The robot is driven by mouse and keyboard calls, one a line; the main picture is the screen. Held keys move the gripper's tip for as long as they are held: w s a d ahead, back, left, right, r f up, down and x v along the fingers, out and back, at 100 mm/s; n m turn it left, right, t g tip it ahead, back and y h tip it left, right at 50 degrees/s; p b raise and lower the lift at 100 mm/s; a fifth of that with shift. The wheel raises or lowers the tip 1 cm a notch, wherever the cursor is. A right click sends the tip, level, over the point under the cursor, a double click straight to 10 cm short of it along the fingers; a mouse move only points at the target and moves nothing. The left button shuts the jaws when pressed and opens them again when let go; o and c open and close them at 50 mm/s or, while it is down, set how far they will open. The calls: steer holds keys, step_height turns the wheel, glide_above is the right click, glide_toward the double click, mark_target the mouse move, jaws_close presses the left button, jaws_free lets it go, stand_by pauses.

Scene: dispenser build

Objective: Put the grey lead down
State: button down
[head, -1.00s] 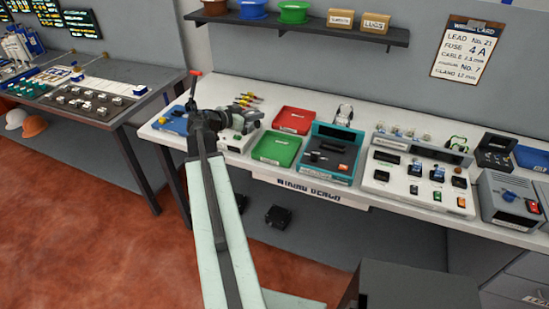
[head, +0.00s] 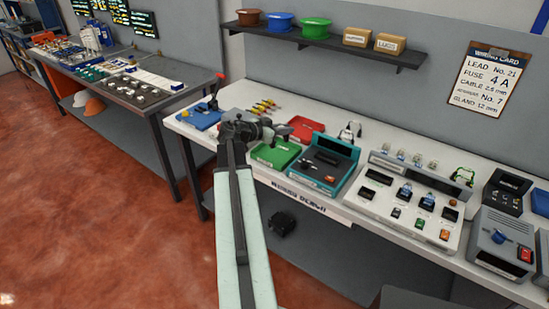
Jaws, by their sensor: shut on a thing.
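My gripper (head: 283,131) is at the end of my outstretched pale arm, above the left part of the wiring bench. It is shut on a small grey thing (head: 304,129), which I take to be the grey lead; its ends and shape are hard to make out. From this view it overlaps the gap between the green tray (head: 266,158) and the red tray (head: 310,126). I cannot tell its height above the bench (head: 340,206). My wrist hides part of the bench behind it.
A teal tester (head: 341,178) stands right of the green tray. A pale panel with switches (head: 410,205) and a grey box with a blue knob (head: 505,245) are further right. A blue tray (head: 199,119) is at the left end. A shelf (head: 330,44) hangs above.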

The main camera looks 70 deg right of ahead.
steer(key=w+a+f+n+t+h+b, duration=0.1)
steer(key=w+f+n+t+b, duration=0.1)
steer(key=w+f+b, duration=0.4)
steer(key=w+a+f+n+t+h+b, duration=0.1)
steer(key=w+f+t+b, duration=0.15)
steer(key=w, duration=0.65)
steer(key=b, duration=0.1)
glide_above(279, 151)
steer(key=shift+w+a+f, duration=0.15)
steer(key=shift+a+f, duration=0.05)
steer(key=shift+f, duration=0.25)
steer(key=shift+w+a+f, duration=0.15)
steer(key=shift+a+f, duration=0.05)
steer(key=shift+f, duration=0.2)
steer(key=f+b, duration=0.2)
steer(key=d+f+b, duration=0.1)
steer(key=shift+s+f+b, duration=0.25)
steer(key=shift+s+b, duration=0.1)
steer(key=shift+b, duration=0.05)
steer(key=shift+f+b, duration=0.3)
steer(key=shift+r, duration=0.25)
steer(key=shift+f, duration=0.2)
steer(key=c, duration=1.4)
jaws_free()
steer(key=shift+c, duration=0.2)
